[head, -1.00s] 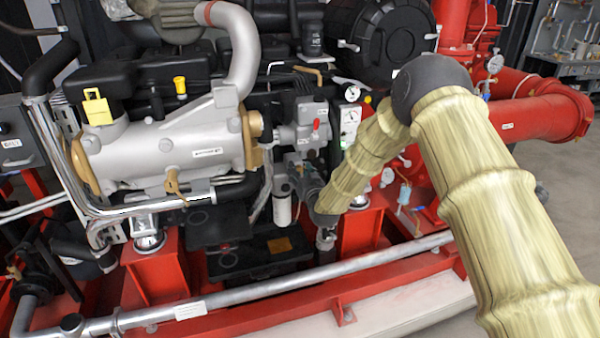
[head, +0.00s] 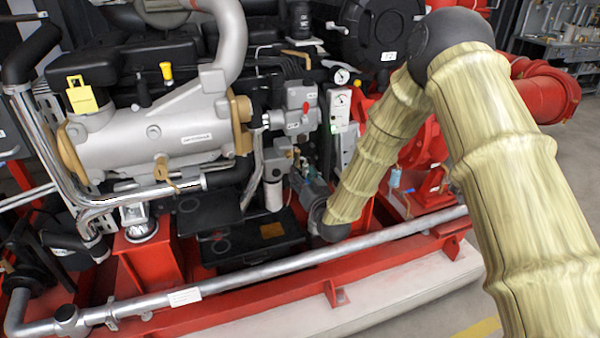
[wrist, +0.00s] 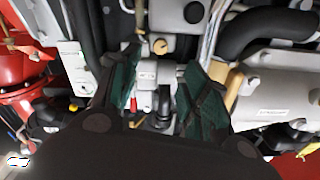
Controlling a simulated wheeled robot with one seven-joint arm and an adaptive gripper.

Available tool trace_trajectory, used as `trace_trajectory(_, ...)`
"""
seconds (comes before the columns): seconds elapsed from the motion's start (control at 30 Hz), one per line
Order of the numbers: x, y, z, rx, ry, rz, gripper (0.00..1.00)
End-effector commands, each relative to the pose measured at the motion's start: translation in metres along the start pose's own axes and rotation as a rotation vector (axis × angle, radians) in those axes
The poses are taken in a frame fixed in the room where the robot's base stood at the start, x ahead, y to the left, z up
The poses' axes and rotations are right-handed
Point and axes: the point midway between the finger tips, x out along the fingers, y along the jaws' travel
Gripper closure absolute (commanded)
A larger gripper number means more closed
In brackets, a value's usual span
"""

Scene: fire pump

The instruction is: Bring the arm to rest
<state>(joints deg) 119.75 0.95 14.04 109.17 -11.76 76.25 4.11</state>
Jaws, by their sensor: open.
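My gripper (wrist: 153,95) shows in the wrist view with its two dark, green-padded fingers apart and nothing held between them. Behind the gap is a grey valve body (wrist: 147,75) with a small red part beside it; I cannot tell the distance. In the head view my arm, in a pale ribbed cover, comes in from the right, bends at a dark elbow and reaches down toward the engine. Its far end is near the grey fittings (head: 300,120) at the engine's middle, and the fingers are hidden there.
The silver-grey engine manifold (head: 150,140) fills the left. A red frame (head: 330,285) with a long metal pipe (head: 280,268) runs along the front. A red pipe (head: 545,95) stands at the right. Free floor (head: 570,170) lies beyond it.

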Motion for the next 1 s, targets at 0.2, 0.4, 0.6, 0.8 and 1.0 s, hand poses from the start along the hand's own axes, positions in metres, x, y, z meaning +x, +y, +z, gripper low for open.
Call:
trace_trajectory(0.2,-0.001,0.000,0.000,0.000,0.000,0.000,0.54)
trace_trajectory(0.4,-0.008,0.005,0.012,0.000,-0.033,0.011,0.54)
trace_trajectory(0.6,-0.060,0.029,0.080,0.002,-0.223,0.071,0.54)
trace_trajectory(0.8,-0.143,0.056,0.158,0.007,-0.471,0.149,0.54)
trace_trajectory(1.0,-0.239,0.075,0.220,0.019,-0.719,0.225,0.54)
